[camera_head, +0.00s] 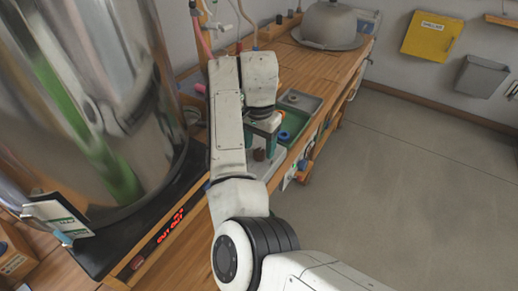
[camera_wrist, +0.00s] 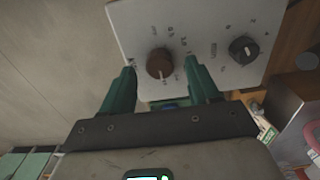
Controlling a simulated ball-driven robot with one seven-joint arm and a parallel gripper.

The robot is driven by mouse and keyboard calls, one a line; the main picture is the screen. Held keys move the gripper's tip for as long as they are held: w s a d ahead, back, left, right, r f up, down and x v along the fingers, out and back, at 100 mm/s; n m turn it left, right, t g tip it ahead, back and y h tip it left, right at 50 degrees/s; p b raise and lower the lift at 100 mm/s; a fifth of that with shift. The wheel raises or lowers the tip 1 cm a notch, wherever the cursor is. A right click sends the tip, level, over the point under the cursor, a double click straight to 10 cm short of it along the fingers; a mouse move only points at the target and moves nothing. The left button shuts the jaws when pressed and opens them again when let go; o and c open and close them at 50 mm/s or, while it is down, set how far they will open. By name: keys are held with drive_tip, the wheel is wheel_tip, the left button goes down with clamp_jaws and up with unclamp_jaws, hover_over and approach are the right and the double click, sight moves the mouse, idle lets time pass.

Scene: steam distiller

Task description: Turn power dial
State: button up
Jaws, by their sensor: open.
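A pale control panel (camera_wrist: 205,25) carries a brown dial (camera_wrist: 160,64) and a black dial (camera_wrist: 243,49), each with small marks around it. The marks are too blurred to tell which one is the power dial. My gripper (camera_wrist: 159,72) has green fingers, spread open, one on each side of the brown dial in the picture. I cannot tell whether they touch it. In the head view my gripper (camera_head: 263,128) points down by the bench edge, with the brown dial (camera_head: 259,154) just below it. The black dial is not clear there.
Green and grey trays (camera_head: 300,103) lie on the wooden bench (camera_head: 335,72) beyond my gripper. A domed metal lid (camera_head: 328,22) stands farther back. The floor on the right is clear.

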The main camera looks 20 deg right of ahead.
drive_tip(key=shift+f, duration=0.75)
drive_tip(key=shift+c, duration=0.2)
drive_tip(key=c, duration=1)
drive_tip(key=shift+r, duration=0.1)
drive_tip(key=shift+p, duration=0.4)
